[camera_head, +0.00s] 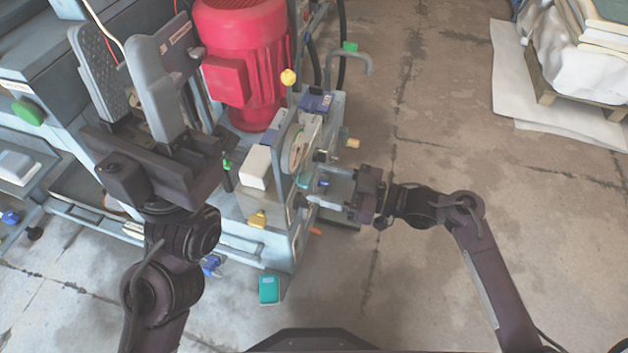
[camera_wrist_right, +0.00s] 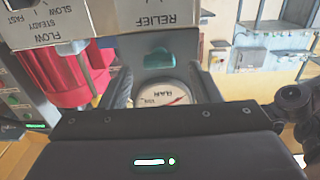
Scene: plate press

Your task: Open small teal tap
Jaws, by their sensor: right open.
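The small teal tap (camera_wrist_right: 158,61) sits under the RELIEF label in the right wrist view, just above a round dial gauge. In the head view a small teal spot that looks like this tap (camera_head: 304,180) shows on the side of the machine. My right gripper (camera_head: 318,184) is open and faces the machine. In the right wrist view its fingers (camera_wrist_right: 161,80) stand on either side of the tap's line, with the tap between or just beyond the tips; I cannot tell contact. My left gripper (camera_head: 122,62) is open and empty, raised over the machine at left.
A red motor (camera_head: 243,60) stands behind the panel. A yellow-knobbed lever (camera_head: 289,77), a green-topped bent pipe (camera_head: 350,46) and a white box (camera_head: 255,166) are near the right gripper. A teal pedal (camera_head: 269,289) lies on the floor. Floor at right is clear, with a pallet (camera_head: 570,105) beyond.

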